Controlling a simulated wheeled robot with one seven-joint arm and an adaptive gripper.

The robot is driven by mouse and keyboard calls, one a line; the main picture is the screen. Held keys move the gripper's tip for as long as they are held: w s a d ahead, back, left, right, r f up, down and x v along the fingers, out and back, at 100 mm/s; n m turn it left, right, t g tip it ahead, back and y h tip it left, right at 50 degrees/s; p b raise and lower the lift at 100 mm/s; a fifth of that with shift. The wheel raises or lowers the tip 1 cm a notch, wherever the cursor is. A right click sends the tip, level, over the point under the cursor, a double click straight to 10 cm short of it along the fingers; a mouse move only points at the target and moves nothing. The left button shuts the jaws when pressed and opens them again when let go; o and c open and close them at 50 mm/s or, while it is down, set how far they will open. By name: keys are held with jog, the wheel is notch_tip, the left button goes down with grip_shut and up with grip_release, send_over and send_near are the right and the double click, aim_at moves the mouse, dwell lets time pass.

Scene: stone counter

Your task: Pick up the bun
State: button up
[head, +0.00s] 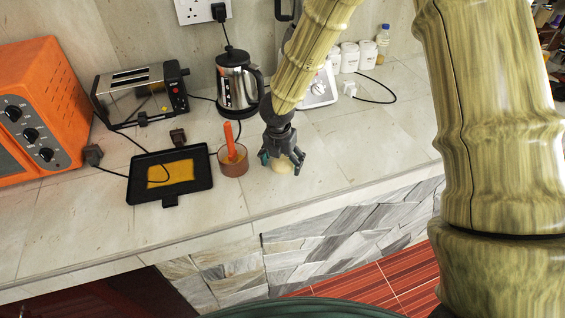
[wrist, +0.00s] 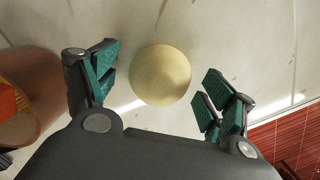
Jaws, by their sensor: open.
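The bun (head: 282,166) is a pale, round thing on the stone counter, partly hidden by my gripper in the head view. In the wrist view the bun (wrist: 160,75) lies between and slightly beyond my two green-padded fingers, with a gap on each side. My gripper (head: 283,158) is open and points down over the bun. In the wrist view my gripper (wrist: 160,92) holds nothing.
A brown cup (head: 233,164) with an orange utensil stands just left of my gripper; the cup (wrist: 30,95) is also close to the left finger. A black tray (head: 140,187), a kettle (head: 238,85) and a toaster (head: 135,93) stand further left and behind. The counter's front edge is near.

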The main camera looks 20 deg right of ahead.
jog(key=c, duration=1.1)
